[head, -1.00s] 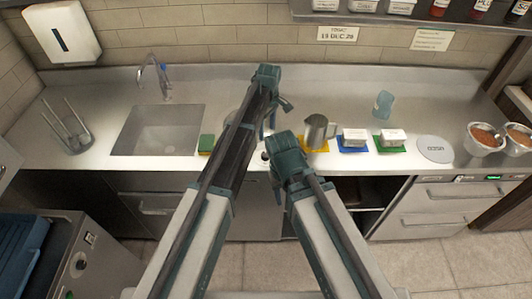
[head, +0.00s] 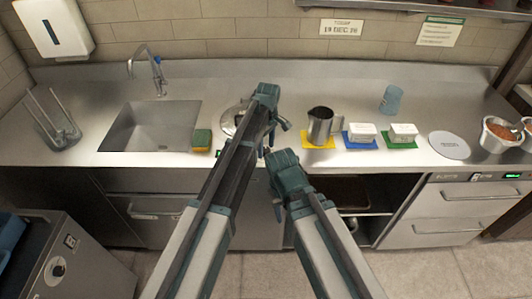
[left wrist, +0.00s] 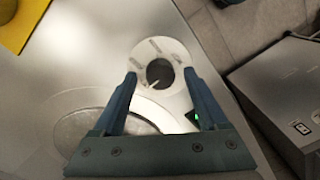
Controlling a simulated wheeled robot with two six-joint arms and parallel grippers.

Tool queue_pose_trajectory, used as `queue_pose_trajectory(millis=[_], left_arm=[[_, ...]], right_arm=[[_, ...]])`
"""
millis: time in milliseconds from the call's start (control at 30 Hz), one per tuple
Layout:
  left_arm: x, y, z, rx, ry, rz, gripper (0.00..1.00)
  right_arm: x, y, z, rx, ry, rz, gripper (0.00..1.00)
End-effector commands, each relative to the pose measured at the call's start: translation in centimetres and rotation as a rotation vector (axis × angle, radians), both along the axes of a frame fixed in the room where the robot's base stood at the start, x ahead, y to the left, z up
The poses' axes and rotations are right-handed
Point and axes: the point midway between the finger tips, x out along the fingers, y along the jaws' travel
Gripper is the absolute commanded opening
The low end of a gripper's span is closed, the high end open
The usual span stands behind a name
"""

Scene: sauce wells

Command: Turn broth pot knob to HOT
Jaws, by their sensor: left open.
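The broth pot knob (left wrist: 161,72) is a dark round knob on a pale round dial plate in the left wrist view. A small white pointer shows on it; the dial markings are too small to read. My left gripper (left wrist: 158,78) is open, its two fingers on either side of the knob, with no clear contact visible. The pot's steel lid (head: 230,116) is partly hidden by my left arm. My right arm is low in front of the counter; its fingers are not clear.
A steel jug (head: 320,124) on a yellow mat (head: 318,143) stands right of my left gripper. White tubs sit on blue and green mats further right. A sponge (head: 202,139) and a sink (head: 150,125) are left.

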Motion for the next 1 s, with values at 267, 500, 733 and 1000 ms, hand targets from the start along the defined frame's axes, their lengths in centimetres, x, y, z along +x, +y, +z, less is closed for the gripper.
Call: queue_pose_trajectory(millis=[267,500,733,1000], left_arm=[[-0.01,0.02,-0.22,0.0,0.0,0.0,0.76],[-0.01,0.02,-0.23,0.0,0.0,0.0,0.38],[-0.02,0.01,-0.23,0.0,0.0,0.0,0.0],[-0.02,0.0,-0.23,0.0,0.0,-0.025,0.0]], right_arm=[[0.0,0.0,-0.22,0.0,0.0,0.0,0.44],[0.0,0.0,-0.23,0.0,0.0,0.0,0.44],[0.0,0.0,-0.23,0.0,0.0,0.0,0.44],[0.0,0.0,-0.23,0.0,0.0,0.0,0.44]])
